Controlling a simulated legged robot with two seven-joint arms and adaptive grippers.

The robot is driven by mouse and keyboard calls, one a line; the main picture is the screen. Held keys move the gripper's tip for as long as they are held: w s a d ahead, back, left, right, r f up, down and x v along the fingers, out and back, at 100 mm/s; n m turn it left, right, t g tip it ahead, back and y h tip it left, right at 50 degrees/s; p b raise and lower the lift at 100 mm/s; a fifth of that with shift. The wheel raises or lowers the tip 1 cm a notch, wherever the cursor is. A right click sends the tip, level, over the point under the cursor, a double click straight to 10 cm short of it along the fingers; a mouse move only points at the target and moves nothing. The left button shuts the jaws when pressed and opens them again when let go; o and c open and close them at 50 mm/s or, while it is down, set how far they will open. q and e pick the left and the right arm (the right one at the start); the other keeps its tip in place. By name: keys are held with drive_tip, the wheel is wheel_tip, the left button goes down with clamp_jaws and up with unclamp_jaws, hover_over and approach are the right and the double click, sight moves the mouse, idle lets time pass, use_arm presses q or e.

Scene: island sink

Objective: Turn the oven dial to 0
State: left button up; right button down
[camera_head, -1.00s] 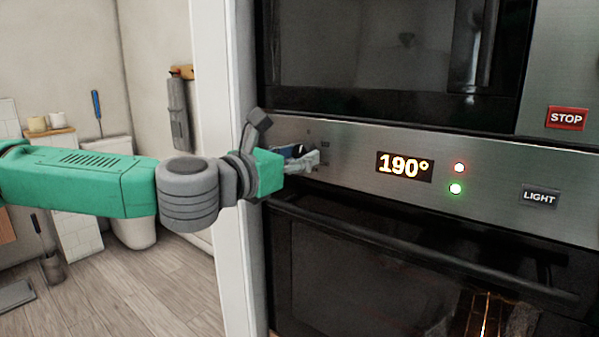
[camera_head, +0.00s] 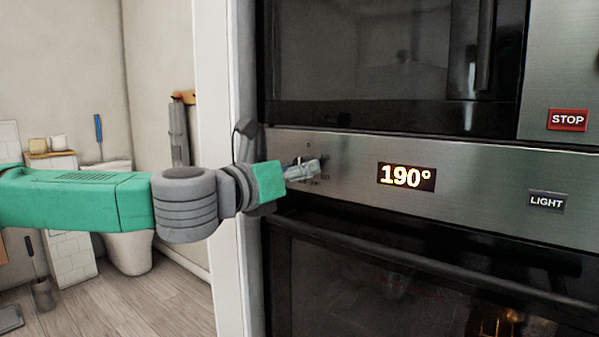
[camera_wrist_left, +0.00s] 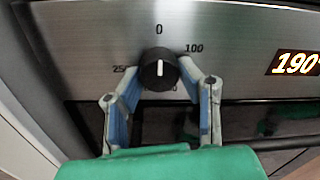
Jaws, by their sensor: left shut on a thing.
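The oven dial (camera_wrist_left: 158,61) is a round black knob with a white mark. In the left wrist view the mark stands upright, in line with the printed 0 above it. The numbers 100 and 250 show at its upper right and left; a lower number is partly hidden. My left gripper (camera_head: 317,169) is at the left end of the oven's steel panel (camera_head: 470,172), shut on the dial. In the left wrist view its two fingers (camera_wrist_left: 160,84) reach up on either side of the knob. In the head view the fingers mostly hide the dial. My right gripper is out of view.
The display (camera_head: 406,177) reads 190°. A red STOP button (camera_head: 567,120) and a LIGHT button (camera_head: 547,201) are to the right. The oven handle (camera_head: 400,245) runs below the panel. A white door frame (camera_head: 215,120) stands just left of the oven.

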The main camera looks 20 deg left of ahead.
use_arm(q)
drive_tip(key=shift+f, duration=0.4)
drive_tip(key=o, duration=1.1)
drive_tip(key=shift+o, duration=0.2)
drive_tip(key=shift+w+a+r, duration=0.1)
drive_tip(key=shift+r, duration=0.1)
drive_tip(key=shift+s+a, duration=0.2)
drive_tip(key=shift+s, duration=0.25)
drive_tip(key=v, duration=0.6)
drive_tip(key=shift+s+a, duration=0.15)
drive_tip(key=shift+s, duration=0.05)
